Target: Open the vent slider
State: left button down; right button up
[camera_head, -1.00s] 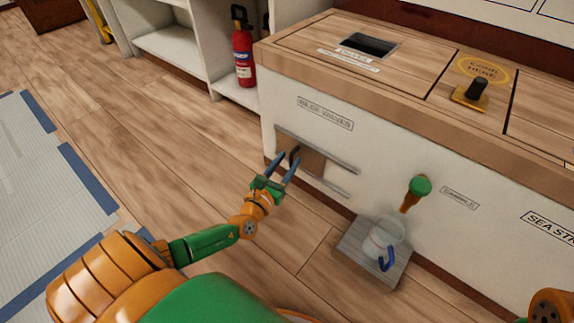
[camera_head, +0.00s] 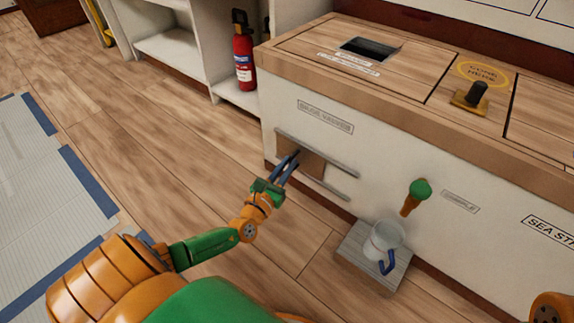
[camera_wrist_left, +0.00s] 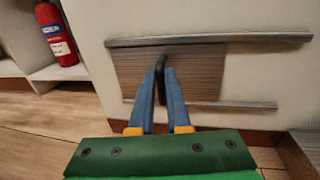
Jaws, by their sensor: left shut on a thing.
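The vent slider is a brown wood-grain panel (camera_head: 313,167) between two grey rails on the white cabinet front. It sits towards the left end of the rails and also shows in the left wrist view (camera_wrist_left: 205,76). A dark upright handle (camera_wrist_left: 160,65) stands out from the panel. My left gripper (camera_head: 291,161) is at the panel with its blue fingers shut on this handle, one finger on each side. The fingers (camera_wrist_left: 160,82) hide the lower part of the handle. My right gripper is out of view; only an orange part of mine shows at the lower right.
The upper rail (camera_wrist_left: 250,38) and lower rail (camera_wrist_left: 245,105) run on to the right past the panel. A green-topped tap (camera_head: 419,190) juts out to the right, above a clear jug (camera_head: 384,239) on a grey stand. A fire extinguisher (camera_head: 243,52) stands on a shelf behind.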

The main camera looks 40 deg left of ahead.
aim_at(321, 166)
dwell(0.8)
pick_arm(q)
jog(key=d, duration=0.2)
jog(key=d+p, duration=0.1)
jog(key=d, duration=0.5)
jog(key=shift+s, duration=0.3)
jog(key=c, duration=0.9)
grip_release()
